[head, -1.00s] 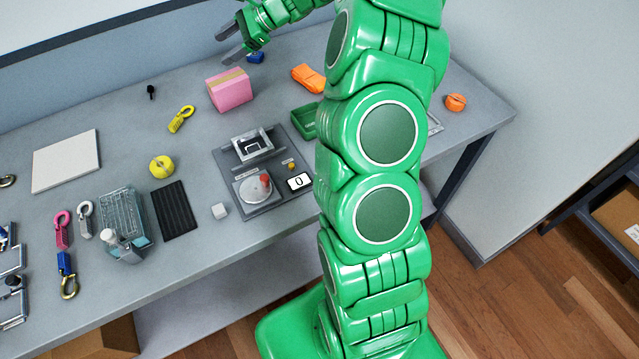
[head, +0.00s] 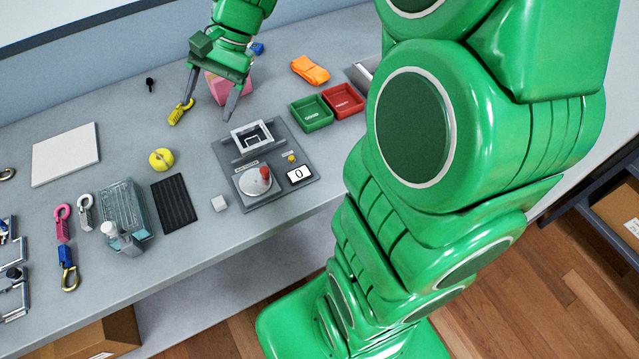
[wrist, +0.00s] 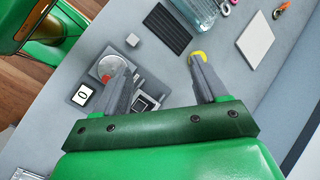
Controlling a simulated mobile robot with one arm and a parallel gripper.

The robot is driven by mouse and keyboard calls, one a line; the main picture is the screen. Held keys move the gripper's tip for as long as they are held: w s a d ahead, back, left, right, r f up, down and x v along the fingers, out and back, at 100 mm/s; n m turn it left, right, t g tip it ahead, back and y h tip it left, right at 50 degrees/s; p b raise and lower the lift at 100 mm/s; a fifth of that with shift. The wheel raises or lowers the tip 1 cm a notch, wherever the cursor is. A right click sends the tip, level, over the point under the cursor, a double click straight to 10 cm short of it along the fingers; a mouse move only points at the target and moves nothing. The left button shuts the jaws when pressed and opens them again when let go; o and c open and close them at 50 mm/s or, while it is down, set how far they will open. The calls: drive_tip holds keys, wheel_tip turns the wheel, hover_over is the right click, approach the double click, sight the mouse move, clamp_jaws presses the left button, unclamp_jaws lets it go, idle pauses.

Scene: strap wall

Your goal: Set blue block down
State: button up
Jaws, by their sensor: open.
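A small blue block (head: 257,48) rests on the table near the back wall in the head view, just behind the pink box (head: 228,88) and partly hidden by my arm. My gripper (head: 208,108) is open and empty. It is above the table in front of the pink box, its fingers spread and pointing down. In the wrist view the open fingers (wrist: 163,84) have nothing between them but grey table. The blue block does not show in the wrist view.
A test station (head: 262,192) with a red knob stands in front of my gripper. Green (head: 311,113) and red (head: 344,101) trays lie to its right. A yellow clip (head: 181,112) is by my left finger. Yellow tape (head: 161,159) and a black mat (head: 174,204) lie left of the station.

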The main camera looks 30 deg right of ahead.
drive_tip(key=s+d+f+n+h, duration=0.1)
drive_tip(key=s+d+n+h, duration=0.2)
drive_tip(key=s, duration=0.9)
drive_tip(key=s+d+f+n+h, duration=0.1)
drive_tip(key=s+d+n+h, duration=0.2)
drive_tip(key=s, duration=1)
drive_tip(key=d+n, duration=0.1)
drive_tip(key=d, duration=0.1)
drive_tip(key=shift+d+g+h, duration=0.3)
drive_tip(key=shift+g+h, duration=0.1)
